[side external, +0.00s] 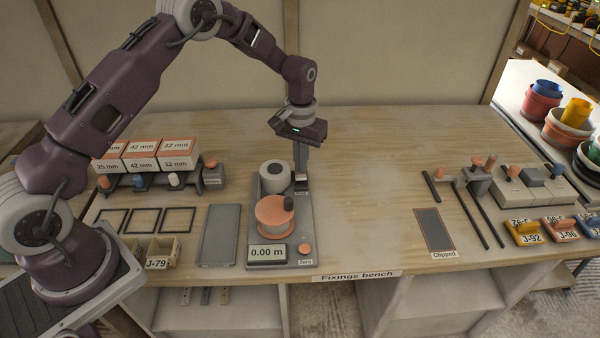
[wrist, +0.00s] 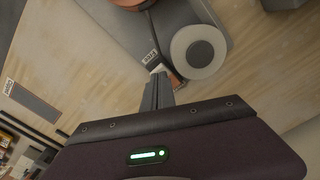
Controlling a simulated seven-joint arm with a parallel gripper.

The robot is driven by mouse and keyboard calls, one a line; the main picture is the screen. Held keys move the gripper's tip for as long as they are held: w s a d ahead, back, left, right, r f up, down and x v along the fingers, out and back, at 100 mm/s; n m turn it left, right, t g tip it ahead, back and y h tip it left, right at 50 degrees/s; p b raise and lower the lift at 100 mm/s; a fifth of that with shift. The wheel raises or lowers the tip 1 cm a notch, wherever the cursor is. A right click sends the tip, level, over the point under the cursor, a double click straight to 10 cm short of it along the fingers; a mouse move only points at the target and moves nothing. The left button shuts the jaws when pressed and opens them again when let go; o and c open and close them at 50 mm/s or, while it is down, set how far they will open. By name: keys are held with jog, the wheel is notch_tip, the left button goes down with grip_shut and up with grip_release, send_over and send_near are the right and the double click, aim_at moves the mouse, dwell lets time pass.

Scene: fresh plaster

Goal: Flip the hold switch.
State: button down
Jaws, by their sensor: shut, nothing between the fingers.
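My gripper (side external: 300,172) is shut and empty, pointing down at the right side of a grey measuring unit (side external: 257,232). In the wrist view the closed fingertips (wrist: 158,82) are right by a small pale switch (wrist: 158,68) beside a small label (wrist: 150,56) that seems to read "Hold". The fingers partly cover the switch, so I cannot tell whether they touch it or which way it is set. The label also shows in the side view (side external: 301,193). A white roll (side external: 275,172) and an orange spool (side external: 275,217) stand on the unit.
The unit's display (side external: 267,253) reads 0.00 m, with an orange Zero button (side external: 304,249) beside it. A grey slab (side external: 221,235) lies to the left. Labelled boxes (side external: 142,164) stand on a rack farther left. The bench right of the unit is clear up to the Clipped plate (side external: 434,230).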

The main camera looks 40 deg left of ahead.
jog(key=shift+f, duration=1)
dwell(0.3)
jog(key=shift+r, duration=3.55)
notch_tip(320, 180, up, 13)
jog(key=t, duration=0.2)
send_over(301, 176)
jog(key=s+d, duration=0.1)
jog(key=s, duration=0.5)
jog(key=s+r+m+t, duration=0.1)
jog(key=s+r+m, duration=0.1)
jog(key=s+r, duration=0.7)
jog(key=s+d+m+t, duration=0.1)
jog(key=s+t, duration=0.1)
jog(key=s, duration=1.7)
jog(key=shift+s+d+f+t, duration=0.3)
jog(key=shift+s+f, duration=0.1)
jog(key=shift+f, duration=0.05)
